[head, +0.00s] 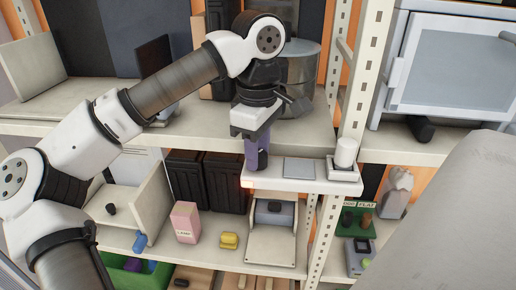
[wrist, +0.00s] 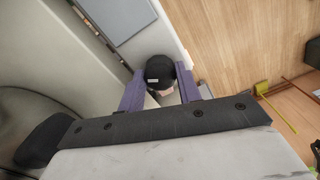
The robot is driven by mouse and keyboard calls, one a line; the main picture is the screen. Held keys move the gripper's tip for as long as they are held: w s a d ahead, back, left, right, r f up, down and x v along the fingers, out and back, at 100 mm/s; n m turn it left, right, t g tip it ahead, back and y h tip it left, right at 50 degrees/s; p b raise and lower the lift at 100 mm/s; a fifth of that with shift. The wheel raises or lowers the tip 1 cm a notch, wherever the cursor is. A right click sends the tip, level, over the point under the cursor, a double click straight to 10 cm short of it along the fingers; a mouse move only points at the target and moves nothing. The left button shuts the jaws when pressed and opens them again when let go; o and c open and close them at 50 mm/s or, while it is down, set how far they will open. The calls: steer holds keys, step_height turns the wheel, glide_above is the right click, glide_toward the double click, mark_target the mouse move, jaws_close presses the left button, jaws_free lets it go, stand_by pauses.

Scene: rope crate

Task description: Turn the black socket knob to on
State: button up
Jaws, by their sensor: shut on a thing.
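The black socket knob (wrist: 160,70) shows in the wrist view as a round black cap with a small pale mark. It sits at the edge of a white panel, between the two purple fingers of my gripper (wrist: 161,90). The fingers are shut on it from both sides. In the head view my gripper (head: 257,158) points down at the left end of the white socket panel (head: 310,186), and its fingers hide the knob. A small red glow shows at the panel's left edge. I cannot tell how far the knob is turned.
A grey plate (head: 299,168) and a white upright cylinder (head: 345,153) are on the panel, right of my gripper. A large metal pot (head: 305,75) stands close behind my wrist. A shelf post (head: 366,70) rises to the right. A lower shelf holds a pink carton (head: 185,221) and a yellow item (head: 229,240).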

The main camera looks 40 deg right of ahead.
steer(key=o, duration=1)
steer(key=shift+r, duration=0.1)
step_height(320, 180, up, 14)
steer(key=p, duration=0.3)
steer(key=shift+f, duration=0.25)
